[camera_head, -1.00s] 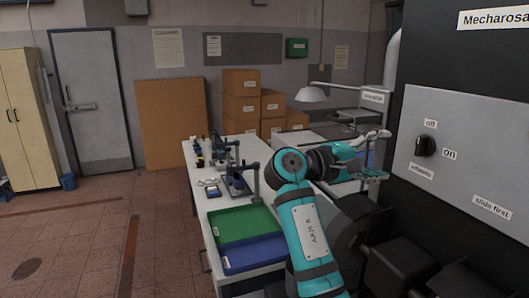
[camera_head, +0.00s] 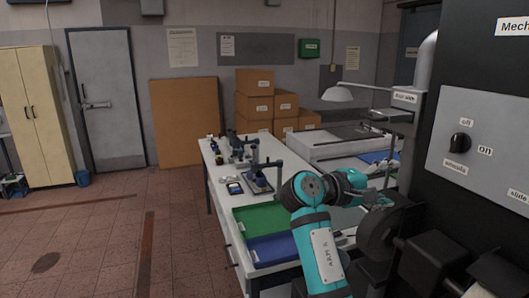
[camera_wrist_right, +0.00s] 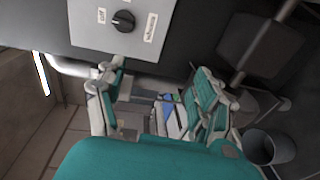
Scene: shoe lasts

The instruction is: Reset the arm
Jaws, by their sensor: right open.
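My right arm (camera_head: 318,245), teal and grey, rises from the bottom of the head view and bends to the right. My right gripper (camera_head: 378,198) is at its end, in front of the dark machine and partly lost against it. In the right wrist view the gripper's fingers (camera_wrist_right: 160,105) stand wide apart with nothing between them. A grey panel with a black knob (camera_wrist_right: 123,20) is beyond the fingers at the top. The same knob (camera_head: 460,143) shows at the right of the head view, apart from the gripper. My left gripper is not in view.
A white workbench (camera_head: 222,218) holds a green tray (camera_head: 262,217), a blue tray (camera_head: 272,248) and several clamp-like tools. A lamp (camera_head: 337,94) and cardboard boxes (camera_head: 255,105) are behind. The dark machine fills the right side. The floor (camera_head: 100,230) at left is clear.

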